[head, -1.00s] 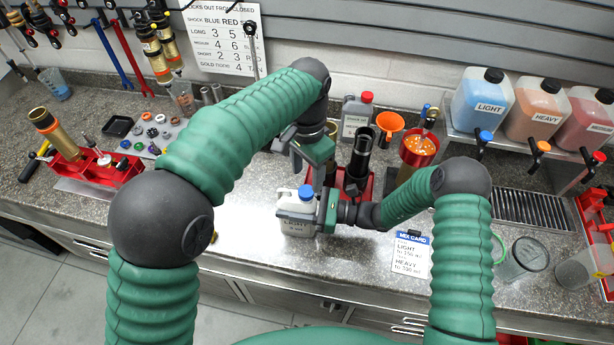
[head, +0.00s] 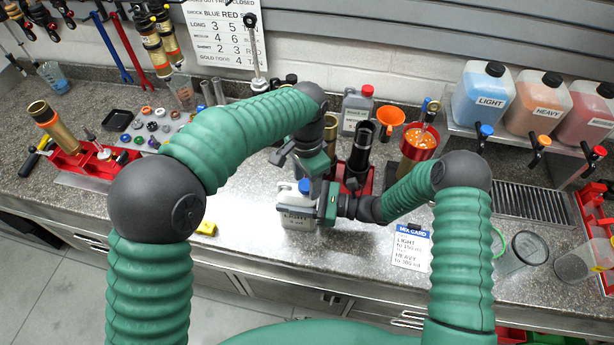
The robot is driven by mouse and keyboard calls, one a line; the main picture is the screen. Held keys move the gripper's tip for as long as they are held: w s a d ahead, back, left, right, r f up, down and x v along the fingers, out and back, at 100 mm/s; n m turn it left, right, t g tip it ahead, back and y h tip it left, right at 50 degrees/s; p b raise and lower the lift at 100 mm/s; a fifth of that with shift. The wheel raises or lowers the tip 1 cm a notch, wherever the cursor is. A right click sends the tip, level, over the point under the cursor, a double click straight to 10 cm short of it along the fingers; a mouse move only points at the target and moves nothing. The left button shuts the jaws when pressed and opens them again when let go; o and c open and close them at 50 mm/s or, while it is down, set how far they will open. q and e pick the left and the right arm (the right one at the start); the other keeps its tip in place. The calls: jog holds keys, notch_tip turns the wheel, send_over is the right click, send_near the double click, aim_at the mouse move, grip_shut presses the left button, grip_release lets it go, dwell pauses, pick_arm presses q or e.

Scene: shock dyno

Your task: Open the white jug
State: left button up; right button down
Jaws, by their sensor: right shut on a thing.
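The white jug (head: 297,217) stands upright on the counter near its front edge, with a label reading LIGHT. Its blue cap (head: 304,186) shows at the top, partly hidden by my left gripper. My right gripper (head: 322,207) is shut on the jug from its right side. My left gripper (head: 306,172) points down just above and beside the blue cap. I cannot tell whether its fingers are open or touch the cap.
Behind the jug stand a black cylinder in a red stand (head: 358,160), a grey bottle with a red cap (head: 356,112) and an orange funnel (head: 390,124). A mix card (head: 411,247) lies to the right. A yellow object (head: 206,228) lies left at the front edge.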

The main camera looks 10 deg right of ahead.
aim_at(307, 185)
pick_arm(q)
grip_shut()
jog(key=n, duration=0.2)
jog(key=shift+n, duration=0.4)
jog(key=shift+s+r, duration=0.1)
dwell(0.3)
jog(key=shift+r, duration=1.05)
jog(key=shift+r, duration=2.05)
pick_arm(e)
jog(key=c, duration=0.6)
grip_release()
jog(key=shift+o, duration=0.2)
